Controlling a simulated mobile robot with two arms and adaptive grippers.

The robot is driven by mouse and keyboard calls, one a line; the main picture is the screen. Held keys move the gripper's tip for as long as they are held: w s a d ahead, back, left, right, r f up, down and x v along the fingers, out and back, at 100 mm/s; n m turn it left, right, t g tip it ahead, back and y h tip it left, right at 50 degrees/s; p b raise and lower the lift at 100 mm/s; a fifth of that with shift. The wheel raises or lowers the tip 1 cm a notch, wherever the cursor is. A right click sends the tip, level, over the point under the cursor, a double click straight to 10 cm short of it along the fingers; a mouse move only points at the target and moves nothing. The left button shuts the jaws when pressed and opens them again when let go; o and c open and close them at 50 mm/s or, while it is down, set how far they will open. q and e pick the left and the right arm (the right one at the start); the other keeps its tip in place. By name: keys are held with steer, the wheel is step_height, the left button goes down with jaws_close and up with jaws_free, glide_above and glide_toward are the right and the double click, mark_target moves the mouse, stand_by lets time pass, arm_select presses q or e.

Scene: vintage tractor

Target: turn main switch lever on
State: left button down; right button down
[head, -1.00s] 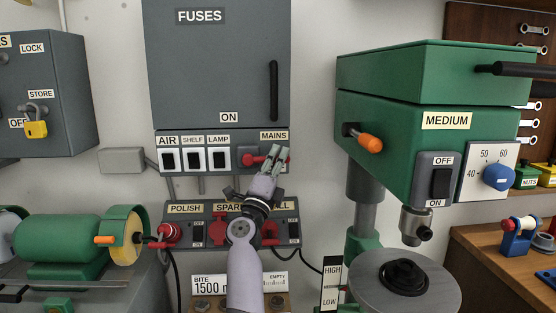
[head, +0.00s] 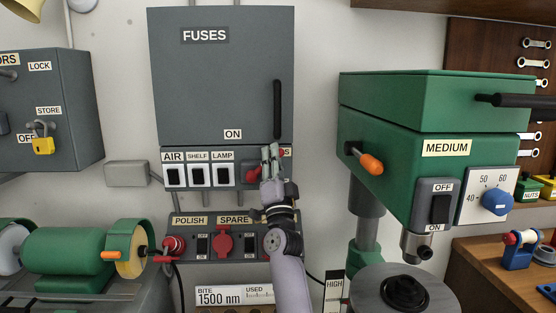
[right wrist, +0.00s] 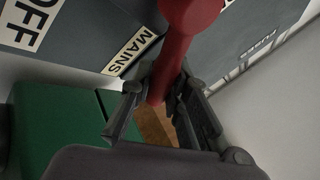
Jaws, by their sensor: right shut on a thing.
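The red main switch lever (head: 251,174) sits on the grey panel under the fuse cabinet, by the MAINS label. In the head view my right gripper (head: 270,156) covers most of the lever and part of the label. In the right wrist view the red lever (right wrist: 180,50) runs down between the fingers of my right gripper (right wrist: 160,95), which is shut on it. An OFF label and the MAINS label show near the lever there. The lever's exact angle is hard to tell. My left gripper is not in view.
The AIR, SHELF and LAMP switches (head: 198,174) are just left of the lever. The fuse cabinet (head: 215,85) with its black handle is above. A socket panel (head: 225,242) lies below. The green drill press (head: 400,150) stands to the right.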

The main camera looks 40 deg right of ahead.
mark_target(251, 171)
steer(key=n+y, duration=0.2)
steer(key=a+r+n+t+y+p, duration=0.1)
steer(key=n+y, duration=0.1)
steer(key=n, duration=0.1)
steer(key=w+n+y, duration=0.1)
steer(key=n+y, duration=0.1)
steer(key=shift+a+r+n+t+y, duration=0.3)
steer(key=shift+a+n, duration=0.05)
steer(key=shift+n, duration=0.05)
steer(key=n+y, duration=0.1)
steer(key=n+p, duration=0.1)
steer(key=a+n+y, duration=0.1)
steer(key=shift+w+r+y, duration=0.25)
steer(key=shift+w+y, duration=0.05)
steer(key=shift+w, duration=0.05)
steer(key=n+y, duration=0.1)
steer(key=a+n+g+y+p, duration=0.1)
steer(key=n, duration=0.1)
steer(key=w+n+y+p, duration=0.1)
steer(key=shift+a+r, duration=0.2)
steer(key=shift+a, duration=0.05)
steer(key=shift+w+a+f+n+g+y+p, duration=0.1)
steer(key=shift+a+n+g+y+p, duration=0.2)
steer(key=shift+n, duration=0.3)
steer(key=shift+w+a+f+n+g+y+p, duration=0.15)
steer(key=shift+n+g+y+p, duration=0.15)
steer(key=shift+n, duration=0.3)
steer(key=shift+r, duration=0.1)
